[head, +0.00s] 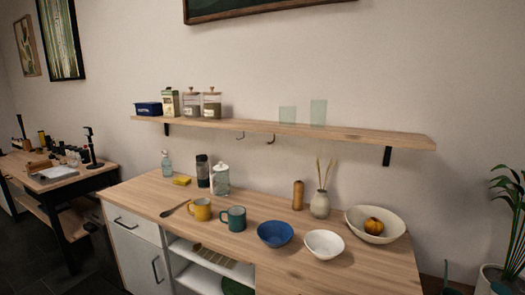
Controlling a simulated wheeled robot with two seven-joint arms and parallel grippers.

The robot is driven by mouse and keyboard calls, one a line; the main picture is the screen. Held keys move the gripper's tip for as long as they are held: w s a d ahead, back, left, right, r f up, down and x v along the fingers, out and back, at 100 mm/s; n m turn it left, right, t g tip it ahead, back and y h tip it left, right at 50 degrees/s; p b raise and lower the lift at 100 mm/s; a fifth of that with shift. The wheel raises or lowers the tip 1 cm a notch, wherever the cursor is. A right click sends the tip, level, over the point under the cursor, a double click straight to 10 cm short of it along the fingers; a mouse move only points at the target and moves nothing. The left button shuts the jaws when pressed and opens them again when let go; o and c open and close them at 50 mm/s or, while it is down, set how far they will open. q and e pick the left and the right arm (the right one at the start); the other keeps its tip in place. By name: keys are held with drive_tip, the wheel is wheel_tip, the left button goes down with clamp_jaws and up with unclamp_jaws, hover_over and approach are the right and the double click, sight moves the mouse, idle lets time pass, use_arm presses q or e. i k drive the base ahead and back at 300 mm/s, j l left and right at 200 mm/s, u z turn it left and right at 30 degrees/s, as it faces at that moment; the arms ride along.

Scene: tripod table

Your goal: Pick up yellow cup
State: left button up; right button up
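The yellow cup (203,210) stands upright on the wooden countertop (150,191), near its front edge and left of the middle. Its handle is on its left side. A dark teal mug (237,219) stands just to its right, with a small gap between them. Neither of my grippers is in view, and nothing is touching the cup.
A dark spoon (174,208) lies left of the cup. Behind are a yellow sponge (182,180), a dark jar (202,171) and a glass jar (221,180). Blue (275,234) and white (324,244) bowls stand right. A shelf (330,131) hangs above.

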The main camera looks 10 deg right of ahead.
sight(202, 208)
drive_tip(key=i+j+z, duration=0.2)
drive_tip(key=z, duration=0.25)
drive_tip(key=i+j+z, duration=0.1)
drive_tip(key=j+z, duration=0.35)
